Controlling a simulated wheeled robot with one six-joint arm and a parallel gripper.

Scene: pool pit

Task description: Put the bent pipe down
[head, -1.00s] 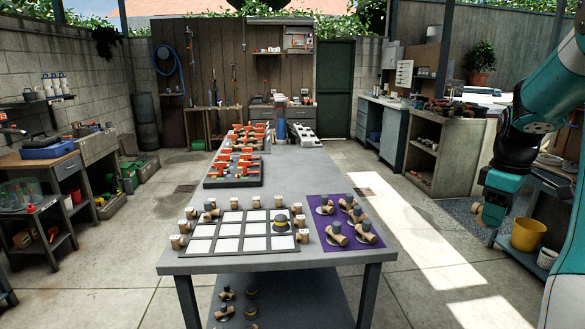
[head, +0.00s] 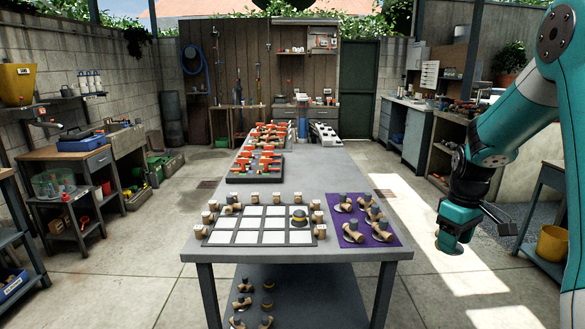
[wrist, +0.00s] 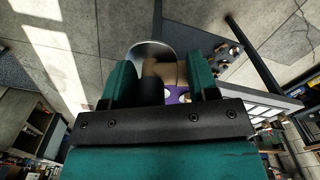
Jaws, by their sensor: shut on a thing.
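My gripper (head: 454,243) points down at the right of the head view, off the table's right side, over the floor. In the wrist view its green fingers (wrist: 160,85) are shut on the bent pipe (wrist: 165,70), which has a tan part, a dark part and a round metal disc beside it. The fingers hide some of it, and the head view does not clearly show it. On the grey table (head: 300,180) lies a purple mat (head: 395,240) with several similar pipes. Left of it is a dark-framed board (head: 258,246) with white squares.
Small tan pieces with white tops line the board, and a dark, yellow-banded piece (head: 299,218) stands on its right part. An orange-filled tray (head: 256,168) is farther back. More pipes lie on the lower shelf (head: 300,285). A yellow bucket (head: 553,243) is at right.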

